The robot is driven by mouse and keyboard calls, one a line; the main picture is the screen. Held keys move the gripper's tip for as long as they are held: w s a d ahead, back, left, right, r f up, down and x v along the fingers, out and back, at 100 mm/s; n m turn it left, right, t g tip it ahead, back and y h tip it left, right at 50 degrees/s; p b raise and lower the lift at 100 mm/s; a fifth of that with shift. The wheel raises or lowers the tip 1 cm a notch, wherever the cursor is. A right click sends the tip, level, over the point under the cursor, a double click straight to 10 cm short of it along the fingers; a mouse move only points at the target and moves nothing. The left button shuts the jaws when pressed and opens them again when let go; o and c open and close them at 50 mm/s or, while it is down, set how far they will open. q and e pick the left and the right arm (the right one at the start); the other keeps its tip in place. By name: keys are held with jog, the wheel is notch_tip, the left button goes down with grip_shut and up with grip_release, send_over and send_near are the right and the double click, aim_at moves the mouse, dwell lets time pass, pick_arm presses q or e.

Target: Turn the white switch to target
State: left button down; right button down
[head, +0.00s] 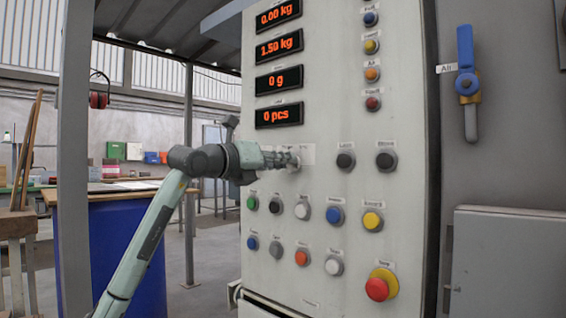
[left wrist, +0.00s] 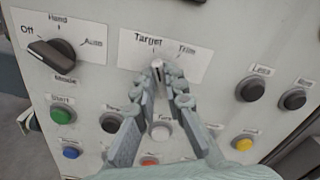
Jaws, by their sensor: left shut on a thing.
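The white switch (left wrist: 157,66) sits on a white label plate (left wrist: 168,55) marked Target and Trim. It points roughly upward, near the Target mark, but its exact setting is hard to tell. My left gripper (left wrist: 163,80) reaches it from below in the left wrist view, with its fingertips closed on the knob. In the head view my left gripper (head: 284,160) is at the panel and hides most of the switch. My right gripper is in neither view.
A black mode knob (left wrist: 50,54) with Off, Hand and Auto labels is left of the switch. Two dark buttons (head: 346,160) (head: 386,160) are to its right. Several coloured buttons lie below, with a red emergency button (head: 380,285) lower right. Displays (head: 279,80) are above.

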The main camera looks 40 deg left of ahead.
pick_arm(q)
jog(key=shift+n, duration=0.5)
jog(key=c, duration=1.6)
grip_release()
jog(key=shift+s, duration=0.15)
jog(key=s, duration=0.8)
jog(key=s+a, duration=0.1)
jog(key=s, duration=0.2)
jog(key=shift+s, duration=0.4)
